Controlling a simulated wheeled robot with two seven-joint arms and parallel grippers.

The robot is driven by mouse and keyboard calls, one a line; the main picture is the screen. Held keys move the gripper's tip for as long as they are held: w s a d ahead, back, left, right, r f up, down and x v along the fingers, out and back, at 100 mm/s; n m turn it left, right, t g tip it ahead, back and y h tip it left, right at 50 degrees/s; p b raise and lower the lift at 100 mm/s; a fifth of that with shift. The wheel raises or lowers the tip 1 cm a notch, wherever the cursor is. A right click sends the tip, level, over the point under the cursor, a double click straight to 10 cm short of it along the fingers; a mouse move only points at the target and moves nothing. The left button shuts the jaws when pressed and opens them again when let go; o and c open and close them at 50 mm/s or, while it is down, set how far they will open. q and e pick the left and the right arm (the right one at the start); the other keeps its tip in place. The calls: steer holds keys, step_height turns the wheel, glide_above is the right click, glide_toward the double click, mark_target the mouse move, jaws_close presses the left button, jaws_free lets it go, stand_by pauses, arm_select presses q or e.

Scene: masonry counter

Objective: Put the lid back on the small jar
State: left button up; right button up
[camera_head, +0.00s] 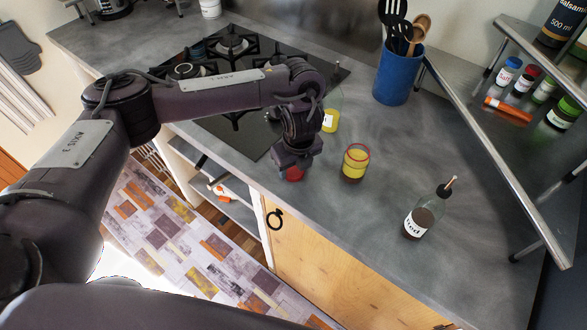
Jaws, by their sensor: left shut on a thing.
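A small clear jar (354,165) with yellow and brown showing in it and a red ring near its top stands upright on the grey counter (400,135). My left gripper (292,172) is to the left of the jar, low over the counter near its front edge. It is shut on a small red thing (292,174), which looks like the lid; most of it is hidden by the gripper. A gap of bare counter separates it from the jar. My right gripper is not in view.
A bottle with a dark filling (422,216) stands right of the jar. A yellow-filled bottle (331,120) is behind my left wrist. A blue utensil crock (398,75) and the hob (240,140) lie farther back. A metal shelf (500,150) holds several small jars.

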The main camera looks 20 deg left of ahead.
mark_target(294, 171)
arm_select(q)
steer(key=shift+r, duration=0.1)
steer(key=shift+r, duration=0.6)
step_height(294, 171, up, 19)
steer(key=p, duration=0.1)
steer(key=shift+f, duration=0.2)
